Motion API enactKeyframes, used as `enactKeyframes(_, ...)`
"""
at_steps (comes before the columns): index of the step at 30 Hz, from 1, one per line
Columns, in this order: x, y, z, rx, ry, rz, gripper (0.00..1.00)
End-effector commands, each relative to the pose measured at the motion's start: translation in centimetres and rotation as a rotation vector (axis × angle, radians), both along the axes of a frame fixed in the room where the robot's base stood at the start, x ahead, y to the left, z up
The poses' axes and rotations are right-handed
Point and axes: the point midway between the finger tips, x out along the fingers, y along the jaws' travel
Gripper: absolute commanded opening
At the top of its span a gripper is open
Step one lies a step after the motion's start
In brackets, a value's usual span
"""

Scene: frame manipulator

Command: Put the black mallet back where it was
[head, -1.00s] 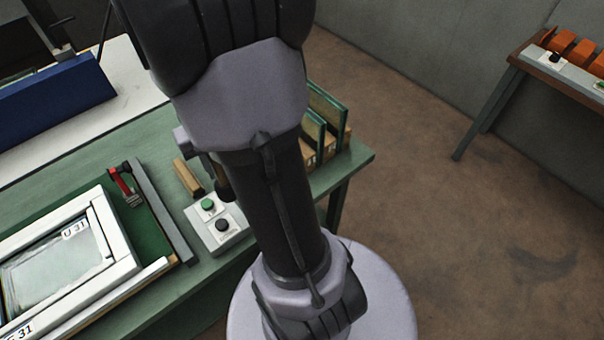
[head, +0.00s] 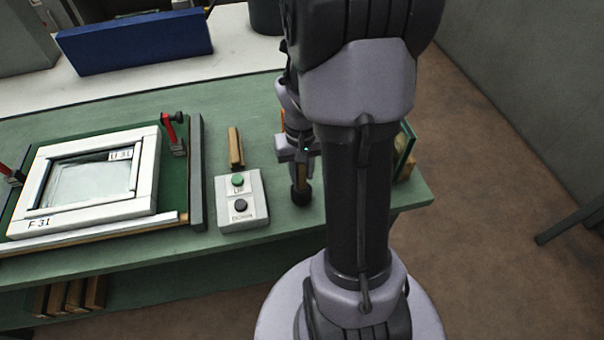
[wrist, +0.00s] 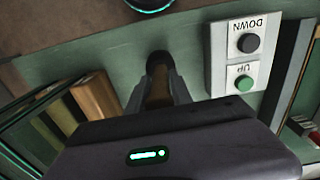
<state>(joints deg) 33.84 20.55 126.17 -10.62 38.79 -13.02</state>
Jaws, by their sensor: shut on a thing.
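My gripper (head: 301,165) is shut on the black mallet (head: 301,196) and holds it by its brown handle. The mallet's black head points down and shows just below the fingers, over the green bench (head: 262,258), right of the control box. I cannot tell whether the head touches the bench top. In the wrist view the black head (wrist: 159,60) and part of the handle show between the two fingers (wrist: 158,97). The rest of the handle is hidden by my gripper.
A control box (head: 241,205) with green and black buttons stands just left of the mallet. A wooden block (head: 235,147) lies behind it. A white window frame (head: 92,180) with red clamps is at left. Wooden racks with glass (wrist: 35,112) stand beside my gripper.

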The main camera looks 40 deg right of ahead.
Motion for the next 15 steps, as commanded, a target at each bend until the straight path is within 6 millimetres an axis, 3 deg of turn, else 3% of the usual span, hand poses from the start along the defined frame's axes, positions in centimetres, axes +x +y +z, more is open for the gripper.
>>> enactKeyframes(8, 0.03, -0.02, -0.26, -0.001, -0.001, 0.0, 0.0)
enactKeyframes(9, 0.01, -0.01, -0.15, -0.001, -0.001, 0.0, 0.35)
enactKeyframes(11, 0.01, -0.01, -0.12, -0.001, -0.001, 0.0, 0.46)
enactKeyframes(15, 0.02, -0.01, -0.11, -0.001, -0.001, -0.001, 0.49)
